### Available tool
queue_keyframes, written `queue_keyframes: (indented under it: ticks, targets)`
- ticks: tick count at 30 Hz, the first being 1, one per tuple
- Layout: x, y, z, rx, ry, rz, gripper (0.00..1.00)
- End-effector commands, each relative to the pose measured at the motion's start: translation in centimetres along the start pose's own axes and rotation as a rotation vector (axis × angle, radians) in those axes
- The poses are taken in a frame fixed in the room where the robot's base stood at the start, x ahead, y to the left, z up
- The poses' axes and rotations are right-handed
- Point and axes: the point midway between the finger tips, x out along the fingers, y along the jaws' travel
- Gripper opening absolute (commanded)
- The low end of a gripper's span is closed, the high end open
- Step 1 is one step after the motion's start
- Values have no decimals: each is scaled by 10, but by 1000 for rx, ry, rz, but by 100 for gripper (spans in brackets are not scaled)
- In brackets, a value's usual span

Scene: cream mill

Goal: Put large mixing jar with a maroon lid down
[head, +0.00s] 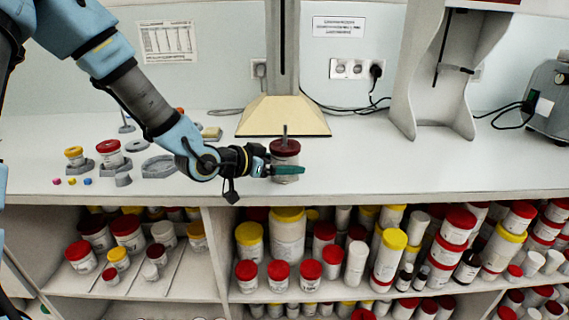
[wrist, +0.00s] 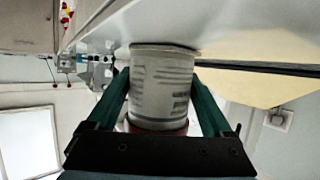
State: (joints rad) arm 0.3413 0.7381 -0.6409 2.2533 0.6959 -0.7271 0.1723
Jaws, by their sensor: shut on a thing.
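The large mixing jar (head: 287,160) is white with a maroon lid (head: 285,147) that has a thin stem on top. It stands upright at the counter, in front of the beige base. My gripper (head: 284,170) comes from the left, its green fingers around the jar's body. In the wrist view the white, printed jar (wrist: 162,80) sits between both fingers, with the lid end partly hidden by the gripper. Its bottom end meets the white counter surface (wrist: 170,22) in that view; I cannot tell whether it touches or hovers just above.
A beige base (head: 284,118) with a grey column stands behind the jar. Several jars in grey holders (head: 110,160) and small coloured cubes are at the left. A white stand (head: 430,80) and a grey machine (head: 549,100) are at the right. The counter right of the jar (head: 400,165) is clear.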

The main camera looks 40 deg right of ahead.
Motion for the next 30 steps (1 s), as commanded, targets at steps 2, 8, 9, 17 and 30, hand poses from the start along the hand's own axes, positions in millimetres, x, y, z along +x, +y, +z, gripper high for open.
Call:
queue_keyframes:
  ticks: [2,8,9,17,30]
  targets:
    - [0,0,1,0,0,0,91]
    - [0,0,1,0,0,0,100]
    - [0,0,1,0,0,0,100]
    - [-12,-1,-1,1,0,-2,100]
    - [-100,-1,-2,0,-1,-4,100]
